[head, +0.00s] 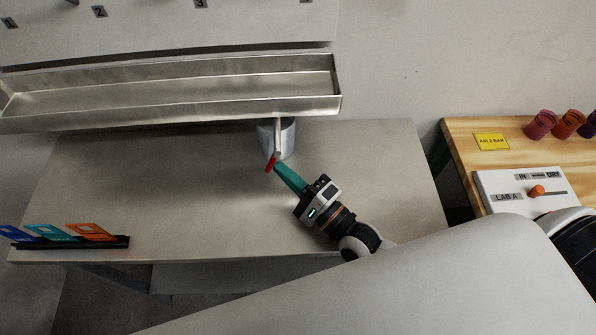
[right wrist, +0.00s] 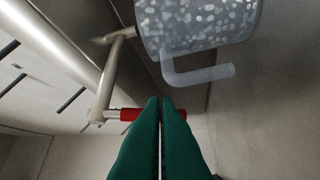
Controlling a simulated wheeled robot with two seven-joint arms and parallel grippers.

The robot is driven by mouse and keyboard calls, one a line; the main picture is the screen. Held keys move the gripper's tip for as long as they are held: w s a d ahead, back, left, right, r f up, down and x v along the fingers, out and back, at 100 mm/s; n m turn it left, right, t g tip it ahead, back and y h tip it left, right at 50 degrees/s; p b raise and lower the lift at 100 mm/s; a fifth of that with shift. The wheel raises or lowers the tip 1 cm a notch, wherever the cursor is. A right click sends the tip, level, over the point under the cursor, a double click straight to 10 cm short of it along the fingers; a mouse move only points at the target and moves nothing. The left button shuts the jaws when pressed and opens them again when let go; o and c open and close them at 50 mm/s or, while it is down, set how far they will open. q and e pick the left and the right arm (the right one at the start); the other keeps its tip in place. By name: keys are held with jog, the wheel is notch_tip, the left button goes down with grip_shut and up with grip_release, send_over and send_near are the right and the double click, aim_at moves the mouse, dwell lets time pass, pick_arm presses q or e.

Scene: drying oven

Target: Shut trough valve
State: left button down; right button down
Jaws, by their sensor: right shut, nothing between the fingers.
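A long metal trough (head: 180,115) is on the wall above the bench. At its right end a metal pipe with a red-gripped valve lever (head: 271,163) comes down and points toward the front of the bench. In the right wrist view, the red grip (right wrist: 128,115) lies across behind my fingertips. My right gripper (head: 277,166) has green fingers, shut and empty, with tips right at the red grip; I cannot tell whether they touch it. It also shows in the right wrist view (right wrist: 160,100). My left gripper is not in view.
A speckled grey mug (head: 289,138) stands under the trough's right end, close to the lever; its handle (right wrist: 200,75) faces my fingers. A card rack (head: 75,242) sits at the bench's front left. A wooden table (head: 460,145) with a slider panel (head: 510,190) is at right.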

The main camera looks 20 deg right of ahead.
jog(key=shift+w+a+f+b, duration=0.1)
jog(key=shift+w+a+b, duration=0.05)
jog(key=shift+a, duration=0.25)
jog(key=shift+w+a+f+b, duration=0.1)
jog(key=shift+a+b, duration=0.05)
jog(key=shift+a, duration=0.2)
jog(key=shift+w+a+m+t, duration=0.15)
jog(key=shift+a+m+t, duration=0.35)
jog(key=shift+m, duration=0.2)
jog(key=shift+s+a+m+t+b, duration=0.2)
jog(key=shift+s+a+b, duration=0.1)
jog(key=shift+s+b, duration=0.45)
jog(key=shift+s+a+m+t+b, duration=0.2)
jog(key=shift+s+a+b, duration=0.1)
jog(key=shift+s+b, duration=0.4)
jog(key=s+d, duration=0.1)
jog(key=s, duration=0.2)
jog(key=s+d+b, duration=0.1)
jog(key=s+d, duration=0.1)
jog(key=s, duration=0.2)
jog(key=s+d+b, duration=0.1)
jog(key=s+d, duration=0.1)
jog(key=s, duration=0.1)
jog(key=shift+s+r, duration=0.1)
jog(key=shift+s, duration=0.25)
jog(key=shift+s+d+r, duration=0.1)
jog(key=shift+s+d, duration=0.1)
jog(key=shift+s, duration=0.1)
jog(key=shift+s, duration=0.1)
